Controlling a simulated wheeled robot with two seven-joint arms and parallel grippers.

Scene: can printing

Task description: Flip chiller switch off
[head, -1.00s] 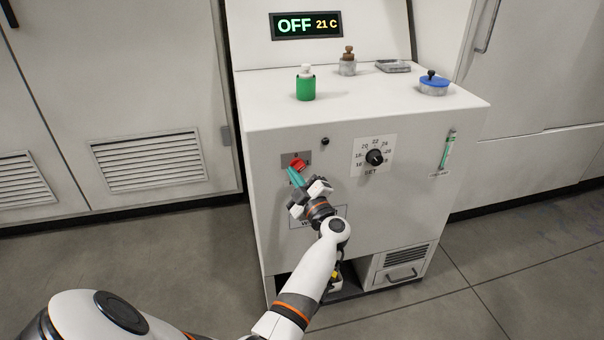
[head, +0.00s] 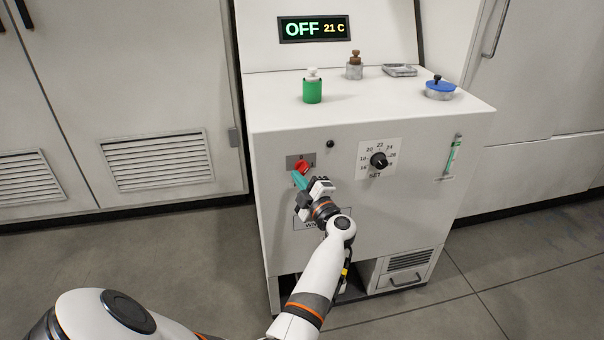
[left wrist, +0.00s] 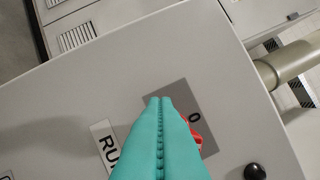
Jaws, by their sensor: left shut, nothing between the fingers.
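The chiller (head: 410,220) is a white cabinet with a display (head: 315,29) that reads OFF and 21 C. Its red switch (head: 302,166) sits on a grey plate (head: 293,160) on the front panel. My left gripper (head: 297,177) is shut and empty, with its teal fingertips right at the switch. In the left wrist view the teal fingers (left wrist: 160,105) lie together over the grey plate, and the red switch (left wrist: 197,136) is partly hidden behind them. I cannot tell whether they touch it. A 0 mark shows beside the switch. My right gripper is not in view.
A dial (head: 379,160) marked SET and a small black knob (head: 330,144) are right of the switch. A green bottle (head: 312,91), a brown-capped jar (head: 354,70), a tray (head: 400,70) and a blue-lidded pot (head: 440,90) stand on top. A gauge (head: 452,156) is on the right.

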